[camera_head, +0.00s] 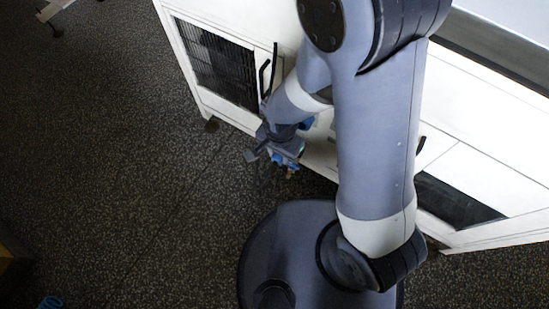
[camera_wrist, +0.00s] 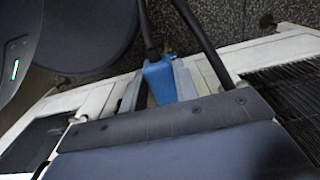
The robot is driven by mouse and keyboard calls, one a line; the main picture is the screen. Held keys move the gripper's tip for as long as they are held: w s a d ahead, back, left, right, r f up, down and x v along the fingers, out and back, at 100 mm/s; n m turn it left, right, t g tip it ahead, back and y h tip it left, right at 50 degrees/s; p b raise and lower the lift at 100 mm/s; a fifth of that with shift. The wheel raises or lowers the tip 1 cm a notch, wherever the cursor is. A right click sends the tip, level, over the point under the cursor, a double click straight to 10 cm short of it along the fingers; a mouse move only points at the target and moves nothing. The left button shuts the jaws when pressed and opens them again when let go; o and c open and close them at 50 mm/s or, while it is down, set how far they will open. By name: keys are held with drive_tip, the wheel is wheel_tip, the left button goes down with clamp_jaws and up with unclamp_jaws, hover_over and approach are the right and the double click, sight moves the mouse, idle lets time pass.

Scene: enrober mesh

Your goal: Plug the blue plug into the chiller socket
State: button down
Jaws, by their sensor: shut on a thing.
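The blue plug (camera_wrist: 160,82) sits between the grey fingers of my gripper (camera_wrist: 158,74) in the wrist view, with a dark cable-like length running from its far end. In the head view my gripper (camera_head: 284,153) is small and low in front of the white cabinet, shut on the plug, whose blue (camera_head: 281,160) shows at the fingertips. I cannot make out the chiller socket in either view. My arm hides part of the cabinet front.
The white cabinet (camera_head: 330,155) has a dark grille (camera_head: 215,62) and a black handle (camera_head: 264,78) close to my gripper. A second dark panel (camera_head: 455,200) is at right. Blue loops (camera_head: 50,302) lie on the floor at bottom left. The speckled floor at left is mostly clear.

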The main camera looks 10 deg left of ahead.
drive_tip(key=shift+w+d, duration=0.2)
drive_tip(key=shift+w, duration=0.3)
drive_tip(key=shift+w+d, duration=0.2)
drive_tip(key=shift+w, duration=0.25)
drive_tip(key=shift+w+d, duration=0.3)
drive_tip(key=shift+w, duration=0.4)
drive_tip(key=shift+w+d, duration=0.25)
drive_tip(key=shift+w, duration=0.5)
drive_tip(key=shift+w+d, duration=0.3)
drive_tip(key=shift+w, duration=0.4)
idle(0.9)
drive_tip(key=shift+s, duration=0.15)
drive_tip(key=shift+s+a, duration=0.4)
drive_tip(key=shift+s, duration=0.45)
drive_tip(key=shift+s+a, duration=0.35)
drive_tip(key=shift+s, duration=0.45)
drive_tip(key=shift+w+d, duration=0.3)
drive_tip(key=shift+w, duration=0.35)
drive_tip(key=shift+w+d, duration=0.3)
drive_tip(key=shift+w, duration=0.35)
idle(0.9)
